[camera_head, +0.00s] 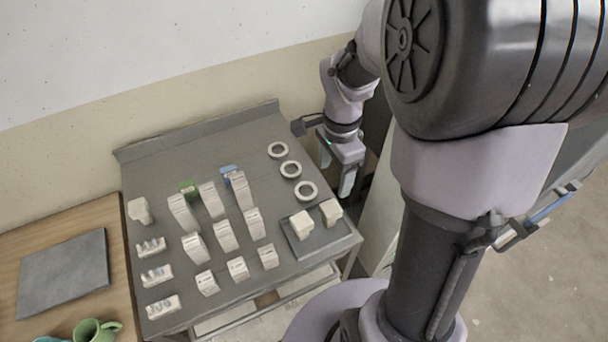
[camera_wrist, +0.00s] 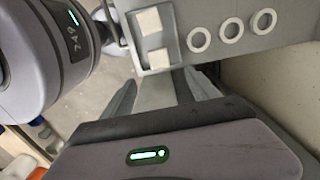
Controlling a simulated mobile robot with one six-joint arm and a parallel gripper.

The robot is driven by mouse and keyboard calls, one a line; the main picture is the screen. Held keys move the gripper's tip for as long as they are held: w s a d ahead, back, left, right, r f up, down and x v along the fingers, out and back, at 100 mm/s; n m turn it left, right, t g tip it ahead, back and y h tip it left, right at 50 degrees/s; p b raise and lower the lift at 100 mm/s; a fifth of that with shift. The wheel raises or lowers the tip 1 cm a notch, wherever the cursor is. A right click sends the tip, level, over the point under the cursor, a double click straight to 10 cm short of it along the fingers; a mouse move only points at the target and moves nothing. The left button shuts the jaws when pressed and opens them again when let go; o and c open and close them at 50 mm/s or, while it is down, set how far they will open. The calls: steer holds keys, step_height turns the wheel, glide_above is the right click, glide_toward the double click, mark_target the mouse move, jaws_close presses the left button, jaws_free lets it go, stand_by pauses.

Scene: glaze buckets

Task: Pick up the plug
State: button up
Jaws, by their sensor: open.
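Several small off-white pieces stand on a grey table (camera_head: 165,180) in the head view, and I cannot tell for sure which is the plug. An irregular white piece (camera_head: 139,210) stands alone at the table's left. Two blocky white pieces, one nearer the middle (camera_head: 301,224) and one to its right (camera_head: 330,211), sit on a small dark tray (camera_head: 318,241) at the right. They also show at the top of the wrist view, one upper (camera_wrist: 149,21) and one lower (camera_wrist: 158,60). My gripper (camera_head: 336,168) is open and empty beside the table's right edge, apart from every piece.
Three white rings (camera_head: 291,169) lie in a row near the table's right edge. Upright white blocks (camera_head: 226,236) fill the middle, with a green piece (camera_head: 188,188) and a blue piece (camera_head: 228,171) behind. A wooden table (camera_head: 115,290) with a green mug (camera_head: 92,331) adjoins at left.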

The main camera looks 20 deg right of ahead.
steer(key=b, duration=0.2)
glide_toward(331, 208)
step_height(331, 208, down, 5)
steer(key=shift+d+f, duration=0.1)
steer(key=shift+f, duration=0.1)
step_height(331, 208, down, 5)
steer(key=shift+b, duration=0.9)
steer(key=shift+r, duration=0.1)
jaws_close()
